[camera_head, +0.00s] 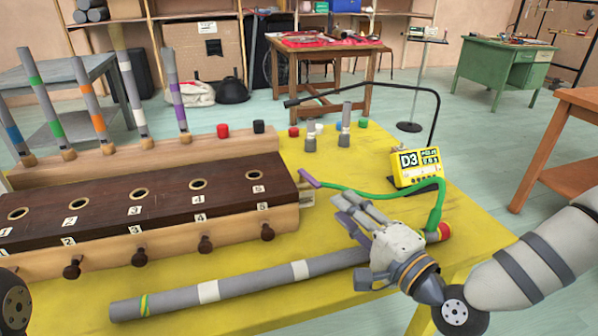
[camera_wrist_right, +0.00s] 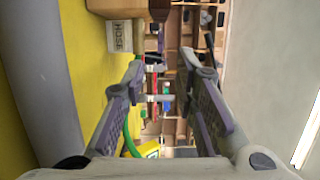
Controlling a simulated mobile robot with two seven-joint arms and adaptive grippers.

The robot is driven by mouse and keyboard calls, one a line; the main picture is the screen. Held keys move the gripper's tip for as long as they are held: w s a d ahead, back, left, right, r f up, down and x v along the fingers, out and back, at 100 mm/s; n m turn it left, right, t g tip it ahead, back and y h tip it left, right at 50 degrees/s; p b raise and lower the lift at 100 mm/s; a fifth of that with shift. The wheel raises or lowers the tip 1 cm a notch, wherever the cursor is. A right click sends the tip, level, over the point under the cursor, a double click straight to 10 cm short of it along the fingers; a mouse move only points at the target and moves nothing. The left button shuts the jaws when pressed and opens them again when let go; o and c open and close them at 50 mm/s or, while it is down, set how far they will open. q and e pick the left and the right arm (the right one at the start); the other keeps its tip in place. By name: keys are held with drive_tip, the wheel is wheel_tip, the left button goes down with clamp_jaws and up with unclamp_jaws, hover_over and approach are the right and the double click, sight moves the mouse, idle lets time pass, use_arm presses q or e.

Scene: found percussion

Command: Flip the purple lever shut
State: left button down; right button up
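The purple lever (camera_head: 310,179) is a short slanted bar at the right end of the wooden chest (camera_head: 240,170), beside the near end of the green hose (camera_head: 370,189). I cannot tell how it is mounted. My right gripper (camera_head: 352,208) is to the right of and nearer than the lever, apart from it, above the yellow table. Its fingers are spread and empty; the gap also shows in the right wrist view (camera_wrist_right: 163,82). I cannot make out the lever in that view. My left gripper is not in view.
A long grey pipe (camera_head: 250,283) lies across the table front, partly behind my right gripper. A yellow D3 meter (camera_head: 416,168) stands behind it. Small caps and upright grey pipes (camera_head: 345,125) stand beyond the chest. A HOSE label (camera_wrist_right: 121,36) shows in the wrist view.

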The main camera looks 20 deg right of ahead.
sight(319, 187)
drive_tip(key=x, duration=1)
drive_tip(key=shift+w+a+b, duration=0.15)
drive_tip(key=shift+w+b, duration=0.2)
clamp_jaws()
